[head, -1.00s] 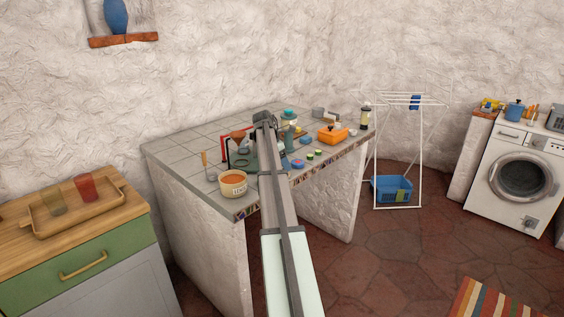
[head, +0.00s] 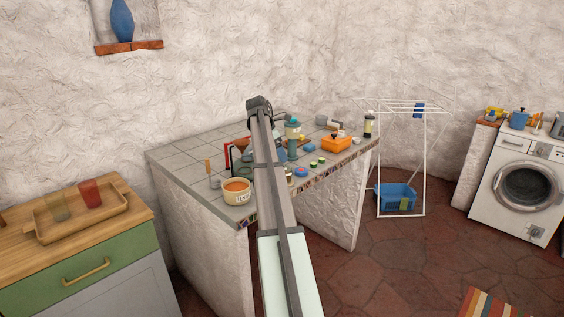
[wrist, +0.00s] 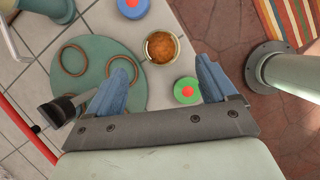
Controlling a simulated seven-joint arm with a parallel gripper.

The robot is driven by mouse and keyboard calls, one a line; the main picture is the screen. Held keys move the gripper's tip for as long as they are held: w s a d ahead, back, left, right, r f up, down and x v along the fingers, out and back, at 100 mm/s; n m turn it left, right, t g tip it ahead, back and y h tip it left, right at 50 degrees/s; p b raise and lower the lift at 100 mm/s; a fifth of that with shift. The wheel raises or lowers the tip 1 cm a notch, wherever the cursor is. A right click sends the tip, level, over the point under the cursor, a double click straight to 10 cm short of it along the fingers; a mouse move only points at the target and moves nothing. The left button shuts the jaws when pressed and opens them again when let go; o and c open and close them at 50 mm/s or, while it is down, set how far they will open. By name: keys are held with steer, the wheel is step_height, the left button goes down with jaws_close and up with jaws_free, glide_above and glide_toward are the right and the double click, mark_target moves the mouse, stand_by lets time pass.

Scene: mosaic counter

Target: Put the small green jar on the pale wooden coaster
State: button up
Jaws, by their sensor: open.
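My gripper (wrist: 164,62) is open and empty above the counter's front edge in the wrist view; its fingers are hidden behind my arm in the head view. A small round green thing with a red centre (wrist: 187,91) lies beside the right finger; it may be the green jar's top. Two small green things, one (head: 313,163) left of the other (head: 321,160), stand near the counter edge in the head view; I cannot tell which is the jar. I cannot make out the pale wooden coaster.
A small pot with orange-brown contents (wrist: 161,47) and a blue round thing (wrist: 133,8) are close by. A cream bowl (head: 236,196) and an orange pot (head: 336,144) stand on the crowded counter (head: 185,160).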

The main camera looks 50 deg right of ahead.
steer(key=shift+v, duration=1.55)
steer(key=shift+o, duration=0.4)
steer(key=shift+o, duration=0.7)
steer(key=shift+s+d, duration=0.15)
steer(key=shift+d, duration=0.05)
steer(key=shift+o, duration=0.3)
steer(key=shift+m, duration=0.5)
steer(key=s+d, duration=0.2)
steer(key=d, duration=0.1)
steer(key=s+d, duration=0.1)
steer(key=d, duration=0.1)
steer(key=shift+s+r, duration=0.15)
steer(key=shift+r, duration=0.1)
steer(key=w+r+m+t+y, duration=0.2)
steer(key=w+m+t+y, duration=0.3)
steer(key=w+m, duration=0.75)
steer(key=shift+t+h, duration=0.5)
steer(key=shift+t, duration=0.1)
steer(key=x, duration=0.6)
steer(key=s+x, duration=0.1)
steer(key=x, duration=0.2)
steer(key=shift+w+d+f, duration=0.1)
steer(key=shift+d+f, duration=0.25)
steer(key=shift+d, duration=0.05)
